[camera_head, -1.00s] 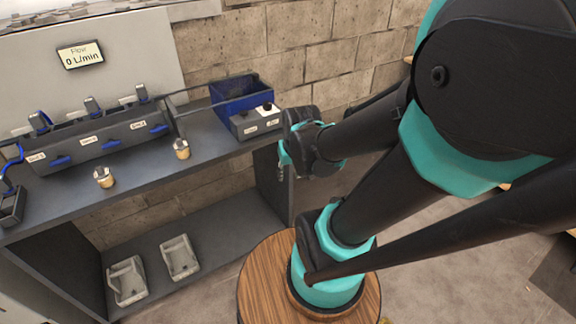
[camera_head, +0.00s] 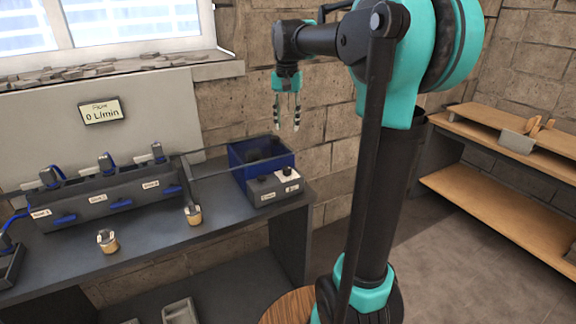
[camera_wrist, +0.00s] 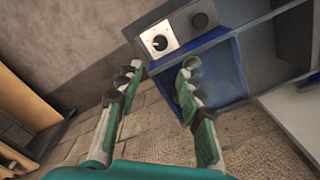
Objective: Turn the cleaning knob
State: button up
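A grey control box (camera_head: 275,190) stands at the right end of the dark bench. It carries a black knob on a white plate (camera_head: 287,171) and a second dark knob (camera_head: 265,182). Its labels are too small to read, so I cannot tell which is the cleaning knob. In the wrist view, the white-plate knob (camera_wrist: 160,42) and the plain dark knob (camera_wrist: 200,19) lie beyond the fingertips. My gripper (camera_head: 288,123) points down above the box and blue bin, apart from both. It is open and empty, as the wrist view (camera_wrist: 161,76) shows.
A blue bin (camera_head: 247,154) stands behind the box. A valve manifold (camera_head: 105,200) with blue levers fills the bench's left part. Two brass fittings, left (camera_head: 107,241) and right (camera_head: 193,215), stand in front. Wooden shelves (camera_head: 500,190) are at right.

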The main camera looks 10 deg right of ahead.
aim_at(287, 167)
notch_tip(287, 167, down, 16)
jog(key=shift+f, duration=0.25)
jog(key=shift+c, duration=0.2)
grip_shut()
dwell(0.4)
jog(key=n, duration=0.5)
jog(key=shift+n, duration=0.3)
jog(key=n, duration=0.5)
jog(key=shift+a+n, duration=0.1)
jog(key=shift+n, duration=0.6)
